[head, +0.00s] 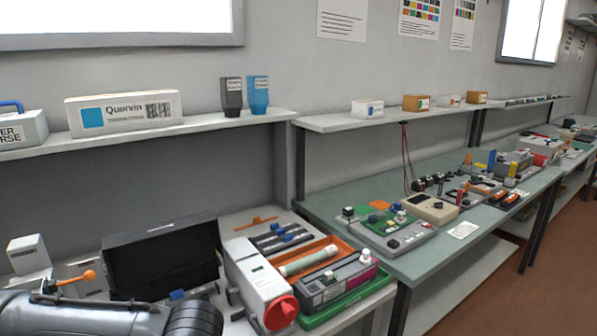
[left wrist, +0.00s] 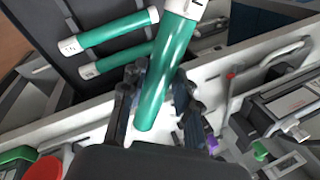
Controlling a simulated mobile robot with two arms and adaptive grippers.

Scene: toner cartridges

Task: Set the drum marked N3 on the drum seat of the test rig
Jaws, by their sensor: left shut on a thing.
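My left gripper (left wrist: 156,92) is shut on a green drum (left wrist: 168,62) with a white end cap, seen in the left wrist view. The cap has a dark mark that I cannot read, so I cannot tell if this is N3. Two more green drums with white caps, an upper one (left wrist: 112,31) and a lower one (left wrist: 118,60), lie in a dark case at the upper left. In the head view only part of my left arm shows, at the bottom left. A white unit with a red knob (head: 258,282) may be the test rig; I cannot make out its drum seat.
A black open case (head: 165,258) stands left of the white unit. An orange tray (head: 337,244) with a pale green roll (head: 308,260) and a grey-purple cartridge (head: 338,281) lie to its right. The shelf above holds a Quorvin box (head: 124,112) and two bottles.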

